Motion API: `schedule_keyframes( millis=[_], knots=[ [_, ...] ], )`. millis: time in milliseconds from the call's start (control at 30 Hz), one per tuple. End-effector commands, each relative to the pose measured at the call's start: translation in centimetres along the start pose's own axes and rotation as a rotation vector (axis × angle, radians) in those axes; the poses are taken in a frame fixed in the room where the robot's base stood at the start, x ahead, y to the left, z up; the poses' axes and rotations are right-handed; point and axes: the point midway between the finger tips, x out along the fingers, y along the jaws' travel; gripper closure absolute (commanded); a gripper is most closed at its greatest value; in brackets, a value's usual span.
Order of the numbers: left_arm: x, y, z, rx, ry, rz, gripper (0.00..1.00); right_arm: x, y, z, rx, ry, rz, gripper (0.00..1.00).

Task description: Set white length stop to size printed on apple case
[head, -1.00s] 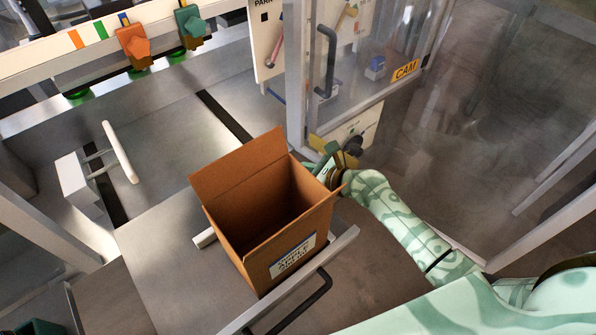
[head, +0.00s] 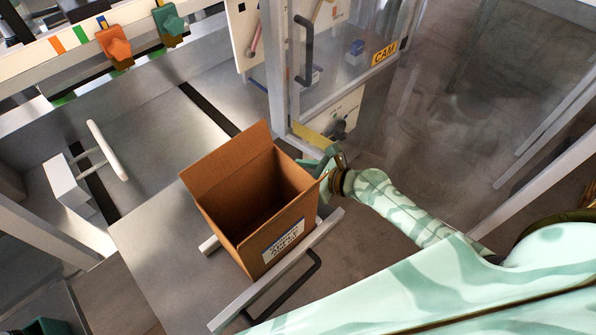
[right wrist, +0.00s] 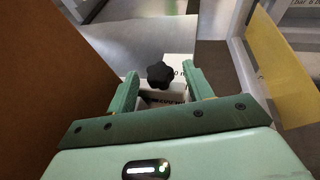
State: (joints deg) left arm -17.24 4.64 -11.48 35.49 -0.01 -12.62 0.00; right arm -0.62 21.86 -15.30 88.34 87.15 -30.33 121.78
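An open brown cardboard case (head: 232,225) stands on the grey table in the head view. It has a white printed label (head: 282,241), too small to read. My right gripper (head: 312,163) is at the case's right far side. In the right wrist view its two green fingers (right wrist: 163,90) are apart, with a black star knob (right wrist: 160,74) ahead between them. White surfaces with partly hidden dark print (right wrist: 168,97) lie around the knob. I cannot tell whether the fingers touch anything. A white block (head: 70,187) with a white bar (head: 107,150) on rods stands at left. My left gripper is not seen.
A clear guard door (head: 345,50) with a dark handle (head: 304,50) stands behind my right gripper. A metal rail (head: 235,305) with a black handle (head: 290,290) runs before the case. Orange (head: 115,45) and green (head: 170,22) clamps sit on the back beam.

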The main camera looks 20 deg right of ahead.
Motion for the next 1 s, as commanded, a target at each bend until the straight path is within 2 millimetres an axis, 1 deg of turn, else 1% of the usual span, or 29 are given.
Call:
schedule_keyframes(
  millis=[267,367,433,567,800,900,1000],
  knots=[
    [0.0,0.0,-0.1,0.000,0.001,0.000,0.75,0.0,0.0,0.0,0.000,0.000,0.000,0.49],
    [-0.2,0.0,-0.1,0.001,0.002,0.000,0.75,-0.6,0.0,0.1,0.000,0.000,0.000,0.49],
    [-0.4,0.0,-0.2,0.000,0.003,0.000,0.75,-1.5,-0.1,0.0,-0.001,0.002,-0.001,0.49],
    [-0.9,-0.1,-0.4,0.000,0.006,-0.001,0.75,-4.5,0.0,0.0,-0.002,0.005,0.001,0.49],
    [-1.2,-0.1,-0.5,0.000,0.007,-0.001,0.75,-11.1,0.1,-0.1,0.000,0.005,0.002,0.49],
    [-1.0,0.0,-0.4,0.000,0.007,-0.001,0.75,-13.2,0.0,-0.2,0.001,0.005,0.002,0.49],
    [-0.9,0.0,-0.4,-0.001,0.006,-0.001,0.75,-14.8,0.1,-0.2,0.002,0.003,0.001,0.49]
  ],
)
